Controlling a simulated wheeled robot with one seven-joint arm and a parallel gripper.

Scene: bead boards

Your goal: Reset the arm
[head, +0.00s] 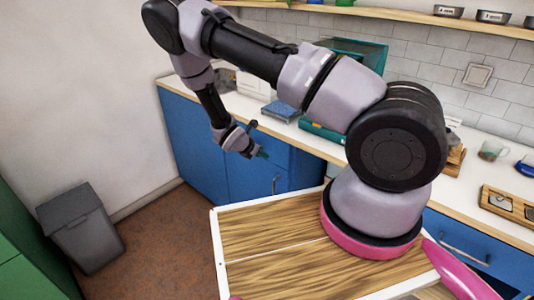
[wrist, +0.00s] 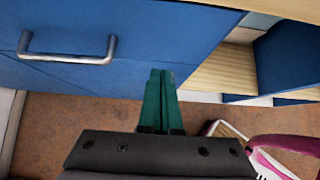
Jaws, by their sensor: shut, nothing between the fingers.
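My gripper (head: 257,152) is at the end of my folded arm, in front of the blue cabinets and below the counter edge in the head view. In the wrist view its two green fingers (wrist: 161,98) lie side by side, shut, with nothing between them. They point toward a blue drawer front (wrist: 75,45) with a metal handle (wrist: 70,58). The fingertips overlap the lower edge of the blue front in the picture; I cannot tell whether they touch it. My arm hides part of the counter.
The white counter (head: 475,165) runs along the tiled wall. A wooden tray (head: 508,203), a glass mug (head: 492,151) and a blue device (head: 281,111) stand on it. A shelf (head: 410,14) hangs above. A grey bin (head: 82,228) stands at left. Brown floor (head: 160,230) is clear between bin and cabinets.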

